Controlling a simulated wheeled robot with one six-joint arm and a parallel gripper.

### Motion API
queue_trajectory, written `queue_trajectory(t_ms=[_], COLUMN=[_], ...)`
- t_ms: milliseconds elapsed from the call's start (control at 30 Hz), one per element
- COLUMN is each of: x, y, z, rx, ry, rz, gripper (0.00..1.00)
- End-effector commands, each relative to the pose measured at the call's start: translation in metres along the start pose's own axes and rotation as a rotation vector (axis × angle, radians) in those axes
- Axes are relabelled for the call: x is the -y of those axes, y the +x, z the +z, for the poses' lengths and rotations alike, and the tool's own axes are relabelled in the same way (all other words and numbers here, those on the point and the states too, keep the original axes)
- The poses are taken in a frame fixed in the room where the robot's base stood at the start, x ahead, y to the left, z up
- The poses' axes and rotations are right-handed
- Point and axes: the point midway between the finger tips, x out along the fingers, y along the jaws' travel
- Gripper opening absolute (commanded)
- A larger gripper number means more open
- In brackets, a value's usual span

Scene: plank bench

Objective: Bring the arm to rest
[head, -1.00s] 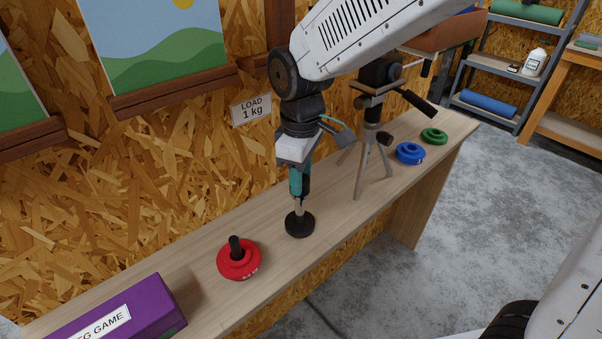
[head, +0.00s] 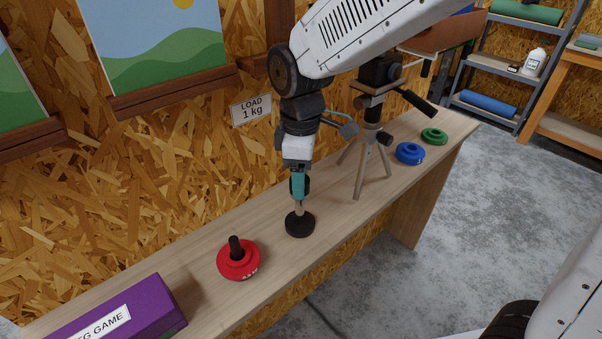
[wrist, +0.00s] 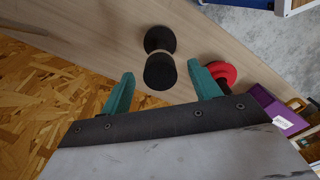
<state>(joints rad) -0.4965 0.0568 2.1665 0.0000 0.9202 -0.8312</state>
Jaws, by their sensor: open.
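My gripper (head: 298,188) has teal fingers and points down over the plank bench (head: 335,214). In the wrist view its two fingers (wrist: 161,88) are spread apart. A peg with a round black base (head: 300,226) and a pale shaft stands upright below it on the bench. In the wrist view its black top (wrist: 160,72) shows between and beyond the fingertips, with a gap on each side. I cannot tell how far the fingers reach down beside it.
A red weight disc (head: 238,262) sits around a black peg to the left, with a purple box (head: 120,315) beyond. A tripod (head: 360,180), a blue disc (head: 410,153) and a green disc (head: 434,136) stand to the right. An OSB wall (head: 190,150) rises behind.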

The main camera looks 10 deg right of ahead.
Motion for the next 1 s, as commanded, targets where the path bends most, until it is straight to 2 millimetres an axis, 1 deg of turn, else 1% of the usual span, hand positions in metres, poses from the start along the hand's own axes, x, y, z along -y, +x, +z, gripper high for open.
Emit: queue_trajectory(t_ms=[300, 400, 567, 600, 667, 700, 767, 800, 967, 1000], x=[-0.001, -0.001, 0.000, 0.001, 0.006, 0.013, 0.025, 0.032, 0.056, 0.063], y=[-0.052, -0.064, -0.074, -0.074, -0.068, -0.064, -0.063, -0.065, -0.072, -0.073], z=[-0.001, -0.001, 0.000, 0.001, 0.006, 0.012, 0.029, 0.044, 0.101, 0.115], rx=[-0.003, -0.003, 0.001, 0.004, 0.021, 0.036, 0.051, 0.056, 0.059, 0.056], ry=[0.000, 0.000, 0.037, 0.068, 0.131, 0.184, 0.291, 0.369, 0.646, 0.716], rz=[0.004, 0.003, -0.001, -0.004, -0.020, -0.033, -0.042, -0.044, -0.041, -0.038], gripper=[0.62, 0.62, 0.62, 0.62, 0.62, 0.62, 0.62, 0.62, 0.62, 0.62])
